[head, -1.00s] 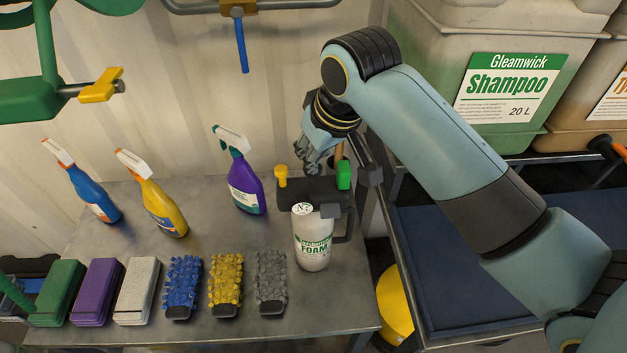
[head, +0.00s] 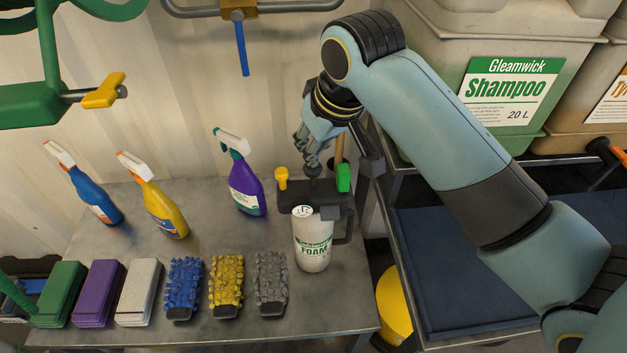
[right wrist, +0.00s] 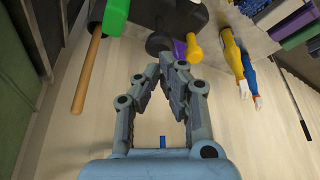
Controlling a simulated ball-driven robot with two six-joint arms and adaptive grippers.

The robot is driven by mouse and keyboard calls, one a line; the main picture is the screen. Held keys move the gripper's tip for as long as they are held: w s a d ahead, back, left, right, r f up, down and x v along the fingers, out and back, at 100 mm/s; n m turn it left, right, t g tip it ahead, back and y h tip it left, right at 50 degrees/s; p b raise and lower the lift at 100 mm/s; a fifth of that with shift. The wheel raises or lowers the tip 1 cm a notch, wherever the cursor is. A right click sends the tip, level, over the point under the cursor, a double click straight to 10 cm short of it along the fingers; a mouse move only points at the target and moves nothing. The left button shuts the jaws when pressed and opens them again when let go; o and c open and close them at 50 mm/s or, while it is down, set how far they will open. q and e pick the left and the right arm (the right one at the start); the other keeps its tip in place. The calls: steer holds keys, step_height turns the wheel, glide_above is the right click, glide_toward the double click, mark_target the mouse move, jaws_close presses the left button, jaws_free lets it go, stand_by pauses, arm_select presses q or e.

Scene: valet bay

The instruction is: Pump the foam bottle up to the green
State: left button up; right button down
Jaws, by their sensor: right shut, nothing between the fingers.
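The foam bottle (head: 313,252) stands upright on the grey bench near its right edge. It is white with a green FOAM label, a dark handle on its right side and a round white dial (head: 302,211) on top. The dial is too small for me to read its pointer. I cannot make out the foam bottle clearly there. My left gripper is not in view.
Purple (head: 246,190), yellow (head: 164,210) and blue (head: 95,197) spray bottles stand to the left. Several brushes and blocks line the front. A blue-topped cart (head: 460,270) stands to the right.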

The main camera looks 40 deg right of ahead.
stand_by(0.4)
steer(key=shift+s+f+b, duration=0.1)
steer(key=shift+f+b, duration=0.6)
steer(key=shift+f, duration=1.5)
steer(key=shift+r+p, duration=0.9)
steer(key=shift+r, duration=1.3)
steer(key=shift+r, duration=0.1)
step_height(320, 180, up, 6)
steer(key=shift+f, duration=0.1)
